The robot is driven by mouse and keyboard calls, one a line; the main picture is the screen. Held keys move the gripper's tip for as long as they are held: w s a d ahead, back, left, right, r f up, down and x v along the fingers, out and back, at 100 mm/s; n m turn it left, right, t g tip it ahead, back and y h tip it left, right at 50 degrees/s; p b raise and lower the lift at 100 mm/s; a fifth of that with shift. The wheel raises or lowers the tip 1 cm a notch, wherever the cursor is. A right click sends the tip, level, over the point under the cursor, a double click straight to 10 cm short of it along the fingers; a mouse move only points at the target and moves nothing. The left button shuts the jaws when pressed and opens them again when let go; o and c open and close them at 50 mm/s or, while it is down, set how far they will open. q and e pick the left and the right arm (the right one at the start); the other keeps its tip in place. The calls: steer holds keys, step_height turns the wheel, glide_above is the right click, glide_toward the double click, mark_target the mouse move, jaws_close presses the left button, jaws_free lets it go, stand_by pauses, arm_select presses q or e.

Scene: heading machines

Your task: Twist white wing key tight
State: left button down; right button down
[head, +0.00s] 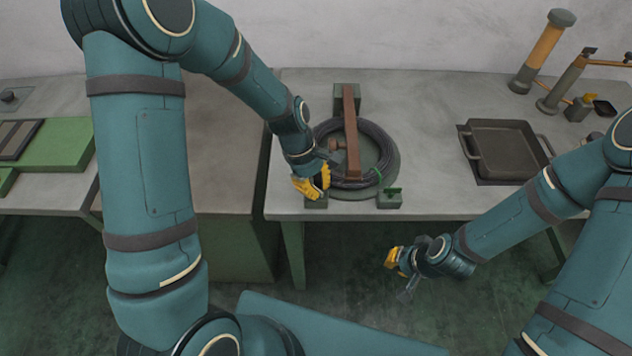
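My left gripper (313,183), with yellow fingers, is at the front left of the coil fixture, directly over a small grey-green block (316,203). No white wing key shows; the gripper hides the top of this block, and I cannot tell whether the fingers are closed on anything.
A dark square pan (505,147) sits on the table (440,100) to the right. Orange and grey posts (545,52) stand at the back right. A green tray (58,146) is on the left bench. The table between fixture and pan is clear.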

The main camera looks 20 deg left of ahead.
arm_select(q)
steer(key=m+g+p, duration=0.1)
steer(key=m, duration=0.1)
steer(key=shift+m+y, duration=0.3)
steer(key=shift+m, duration=0.1)
steer(key=m+g+y, duration=0.1)
steer(key=m, duration=0.2)
steer(key=shift+m+p, duration=0.3)
steer(key=shift+p, duration=0.1)
steer(key=m+y, duration=0.1)
steer(key=m, duration=0.1)
steer(key=shift+m, duration=0.4)
steer(key=m+y, duration=0.1)
steer(key=m, duration=0.2)
steer(key=shift+m+g+p, duration=0.3)
steer(key=m+y, duration=0.1)
steer(key=m, duration=0.2)
steer(key=shift+m+y, duration=0.4)
steer(key=m+y, duration=0.1)
steer(key=m, duration=0.2)
steer(key=shift+f+t, duration=0.1)
steer(key=shift+t, duration=0.3)
steer(key=m+t+y+b, duration=0.1)
steer(key=m, duration=0.3)
steer(key=shift+s, duration=0.1)
steer(key=shift+m+t+y+b, duration=0.35)
steer(key=shift+m+t+y, duration=0.25)
steer(key=shift+m, duration=1.3)
